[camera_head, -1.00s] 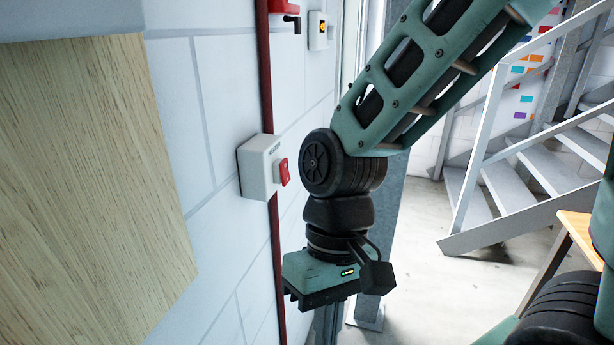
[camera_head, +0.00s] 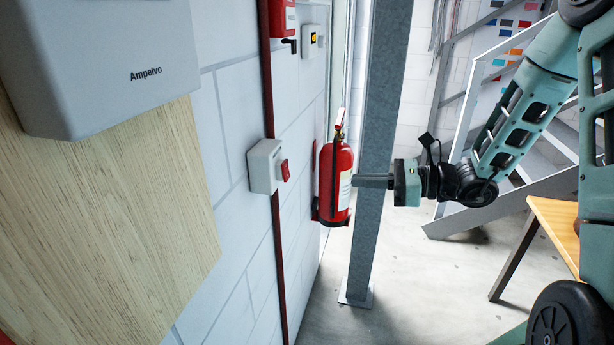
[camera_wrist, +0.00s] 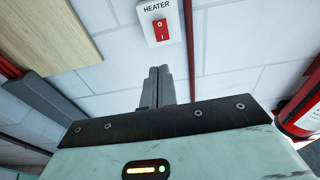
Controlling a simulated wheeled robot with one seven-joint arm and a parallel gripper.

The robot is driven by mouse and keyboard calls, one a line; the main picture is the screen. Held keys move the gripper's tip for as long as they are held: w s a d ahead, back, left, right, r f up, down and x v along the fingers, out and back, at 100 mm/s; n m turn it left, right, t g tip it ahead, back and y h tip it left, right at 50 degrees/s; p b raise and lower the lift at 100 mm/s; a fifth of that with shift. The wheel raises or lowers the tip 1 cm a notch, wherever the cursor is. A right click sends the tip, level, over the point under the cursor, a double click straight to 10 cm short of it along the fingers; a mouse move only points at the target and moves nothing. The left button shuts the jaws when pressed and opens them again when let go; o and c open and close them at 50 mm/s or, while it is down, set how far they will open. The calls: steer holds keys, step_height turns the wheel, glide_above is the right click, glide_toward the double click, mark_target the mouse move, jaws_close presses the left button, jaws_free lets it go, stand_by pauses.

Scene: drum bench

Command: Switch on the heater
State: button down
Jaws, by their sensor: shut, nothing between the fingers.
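The heater switch is a white box (camera_head: 262,167) on the white block wall with a red rocker (camera_head: 286,170) on its front face. In the wrist view the box (camera_wrist: 147,20) reads HEATER, and its red rocker (camera_wrist: 161,30) bears white marks. Which half of the rocker is pressed in, I cannot tell. My gripper (camera_head: 357,181) is shut and empty, to the right of the switch and pointing left toward the wall. In the wrist view its fingers (camera_wrist: 158,70) point up toward the switch, below and apart from it.
A red fire extinguisher (camera_head: 335,185) hangs on the wall beyond the switch. A grey steel column (camera_head: 377,120) stands by my fingers. A red pipe (camera_head: 277,240) runs down the wall beside the switch. A grey Ampelvo box (camera_head: 100,60) is at upper left. A wooden table (camera_head: 556,225) is at right.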

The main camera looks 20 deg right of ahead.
steer(key=shift+d, duration=0.25)
steer(key=shift+w+a, duration=0.1)
steer(key=p, duration=0.4)
glide_toward(288, 178)
steer(key=x, duration=0.5)
steer(key=shift+w+a+r, duration=0.1)
steer(key=shift+w+a, duration=0.5)
steer(key=shift+a, duration=0.1)
steer(key=shift+f, duration=0.25)
